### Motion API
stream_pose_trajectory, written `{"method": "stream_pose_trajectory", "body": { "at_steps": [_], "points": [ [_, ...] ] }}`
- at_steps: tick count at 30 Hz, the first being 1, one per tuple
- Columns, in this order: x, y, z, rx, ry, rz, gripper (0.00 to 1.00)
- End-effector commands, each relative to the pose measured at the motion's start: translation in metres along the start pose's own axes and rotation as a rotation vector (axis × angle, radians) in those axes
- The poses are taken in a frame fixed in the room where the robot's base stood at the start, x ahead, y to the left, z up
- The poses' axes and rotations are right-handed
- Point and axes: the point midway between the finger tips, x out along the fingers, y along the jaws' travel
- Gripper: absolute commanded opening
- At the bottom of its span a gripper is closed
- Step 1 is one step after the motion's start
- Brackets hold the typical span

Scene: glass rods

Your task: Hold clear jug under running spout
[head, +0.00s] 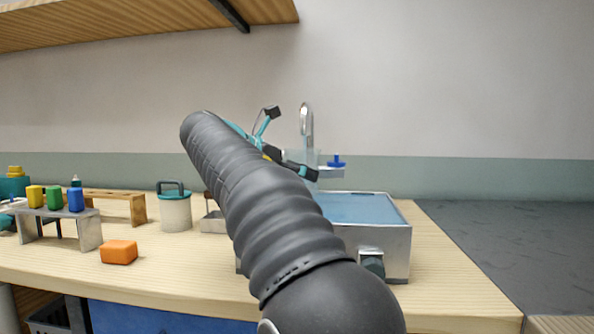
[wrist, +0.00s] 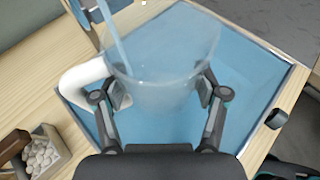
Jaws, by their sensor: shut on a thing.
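The clear jug (wrist: 165,60) with a white handle (wrist: 85,85) is between my fingers in the wrist view. My gripper (wrist: 155,95) is shut on its sides, with the handle to the left. A pale blue stream (wrist: 113,35) runs down at the jug's left part; it seems to pass inside the rim. In the head view the chrome spout (head: 306,118) curves above the metal basin (head: 395,240). My gripper (head: 305,170) is below and beside the spout there, and the jug shows only faintly. My arm hides much of the basin's left side.
The basin holds blue water (head: 360,208). A dark knob (head: 372,263) is on its front. Left on the wooden counter are a white canister (head: 175,212), an orange block (head: 119,252) and a rack (head: 90,233) with coloured blocks. A box of pebbles (wrist: 42,155) stands beside the basin.

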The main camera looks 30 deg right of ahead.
Motion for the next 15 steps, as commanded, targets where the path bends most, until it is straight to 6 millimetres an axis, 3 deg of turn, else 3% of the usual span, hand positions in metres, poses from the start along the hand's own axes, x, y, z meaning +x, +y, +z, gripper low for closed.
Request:
{"method": "stream_pose_trajectory", "body": {
  "at_steps": [1,15],
  "points": [
    [0.001,0.003,0.008,0.000,-0.001,-0.002,0.29],
    [0.034,0.037,0.015,0.001,0.001,-0.001,0.29]
  ]
}}
